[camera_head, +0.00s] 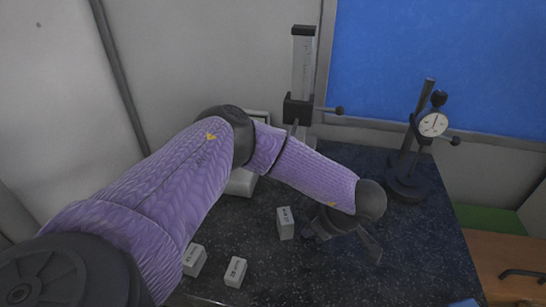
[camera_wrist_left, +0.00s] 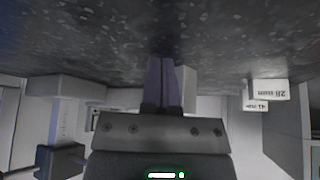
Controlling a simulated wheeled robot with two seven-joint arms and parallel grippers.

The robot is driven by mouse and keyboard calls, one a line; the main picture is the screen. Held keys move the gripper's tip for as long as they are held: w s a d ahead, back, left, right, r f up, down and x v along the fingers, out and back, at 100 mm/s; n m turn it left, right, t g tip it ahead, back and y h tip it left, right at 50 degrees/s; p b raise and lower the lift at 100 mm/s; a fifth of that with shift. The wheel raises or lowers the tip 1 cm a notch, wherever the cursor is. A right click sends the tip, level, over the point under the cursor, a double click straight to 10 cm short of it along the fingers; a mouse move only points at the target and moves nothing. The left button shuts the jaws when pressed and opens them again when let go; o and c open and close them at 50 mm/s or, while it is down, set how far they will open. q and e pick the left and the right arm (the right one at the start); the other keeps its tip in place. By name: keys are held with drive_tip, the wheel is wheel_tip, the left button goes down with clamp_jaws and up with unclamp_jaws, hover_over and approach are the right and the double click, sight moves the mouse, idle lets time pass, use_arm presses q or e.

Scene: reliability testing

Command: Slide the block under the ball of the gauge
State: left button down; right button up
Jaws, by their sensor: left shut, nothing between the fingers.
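A white block (camera_head: 285,223) stands upright on the dark speckled worktop, left of my left gripper (camera_head: 369,244). It also shows partly hidden behind the fingers in the left wrist view (camera_wrist_left: 189,85). My left gripper is shut and empty; its closed fingers also show in the left wrist view (camera_wrist_left: 163,82). A height gauge (camera_head: 302,70) stands at the back with a dark ball (camera_head: 339,110) on a side rod, well above the worktop. Its foot is partly hidden by my arm. My right gripper is not in view.
Two more white blocks, one marked 28 (camera_head: 235,272) and one marked 41 (camera_head: 194,260), stand at the front left. A dial gauge on a round-based stand (camera_head: 407,187) is at the back right. The worktop right of my gripper is clear.

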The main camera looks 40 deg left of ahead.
sight(296, 234)
use_arm(q)
drive_tip(key=shift+r, duration=0.2)
drive_tip(key=shift+s+a+p, duration=0.4)
drive_tip(key=shift+a+p, duration=0.05)
drive_tip(key=shift+a, duration=0.2)
drive_tip(key=shift+s+a+p, duration=0.35)
drive_tip(key=shift+a+p, duration=0.1)
drive_tip(key=shift+a, duration=0.2)
drive_tip(key=shift+w+a+p+v, duration=0.15)
drive_tip(key=shift+p+v, duration=0.3)
drive_tip(key=shift+v, duration=0.3)
drive_tip(key=shift+w+p+v, duration=0.2)
drive_tip(key=shift+p+v, duration=0.25)
drive_tip(key=shift+v, duration=0.3)
drive_tip(key=shift+w+a+p+v, duration=0.15)
drive_tip(key=shift+p+v, duration=0.3)
drive_tip(key=shift+v, duration=0.35)
drive_tip(key=shift+d, duration=0.1)
